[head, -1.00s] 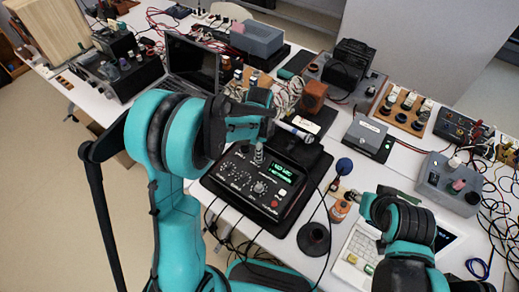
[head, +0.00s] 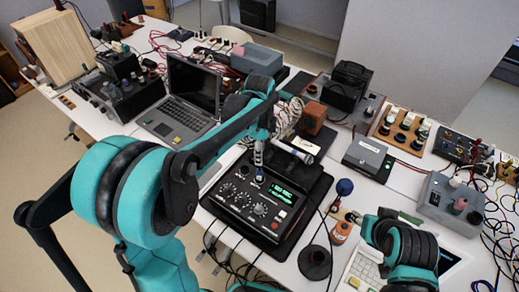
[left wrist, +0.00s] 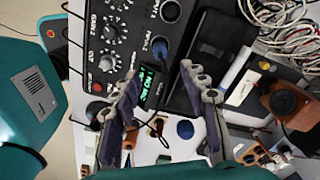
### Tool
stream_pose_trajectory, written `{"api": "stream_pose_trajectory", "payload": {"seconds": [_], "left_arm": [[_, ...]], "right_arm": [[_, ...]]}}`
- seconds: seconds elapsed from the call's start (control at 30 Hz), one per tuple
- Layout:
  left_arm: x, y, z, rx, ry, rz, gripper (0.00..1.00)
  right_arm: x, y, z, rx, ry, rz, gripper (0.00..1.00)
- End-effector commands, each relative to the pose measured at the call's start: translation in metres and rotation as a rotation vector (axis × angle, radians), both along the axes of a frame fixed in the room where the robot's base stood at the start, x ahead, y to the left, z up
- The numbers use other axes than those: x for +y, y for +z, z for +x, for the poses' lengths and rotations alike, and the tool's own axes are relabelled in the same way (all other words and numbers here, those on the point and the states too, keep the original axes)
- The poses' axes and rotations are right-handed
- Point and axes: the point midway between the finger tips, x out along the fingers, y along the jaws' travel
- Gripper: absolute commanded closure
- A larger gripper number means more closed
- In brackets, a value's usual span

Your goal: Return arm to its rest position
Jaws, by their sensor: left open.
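My left arm comes in from the left in the head view, its forearm (head: 225,138) reaching over the table beside the black test unit (head: 232,213). Its fingertips are hard to make out there. In the left wrist view my left gripper (left wrist: 158,76) is open, its two fingers apart with nothing between them. The test unit (left wrist: 135,30) with knobs and a lit green display lies beyond the fingers. A blue plug (left wrist: 203,50) shows beside its sockets, apart from the fingers. My right arm (head: 402,246) is at the lower right; its fingers cannot be made out.
A laptop (head: 178,118) stands behind my left forearm. Grey boxes and cables crowd the right side.

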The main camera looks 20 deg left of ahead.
Motion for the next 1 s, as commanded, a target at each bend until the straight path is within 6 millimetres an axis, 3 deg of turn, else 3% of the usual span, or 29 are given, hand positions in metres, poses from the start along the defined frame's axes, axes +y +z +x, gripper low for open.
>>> {"api": "stream_pose_trajectory", "payload": {"seconds": [0.23,0.37,0.7,1.0], "left_arm": [[0.000,0.009,-0.001,-0.002,0.006,-0.001,0.56],[0.003,0.018,-0.013,-0.039,0.086,-0.005,0.56],[0.017,0.052,-0.095,-0.297,0.696,-0.123,0.56],[0.026,0.043,-0.155,-0.473,1.193,-0.345,0.56]], "right_arm": [[0.000,0.000,0.000,0.000,0.000,0.000,0.60],[0.000,0.000,0.000,0.000,0.000,0.000,0.60],[0.000,0.000,0.000,0.000,0.000,0.000,0.60],[0.000,0.000,0.000,0.000,0.000,0.000,0.60]]}}
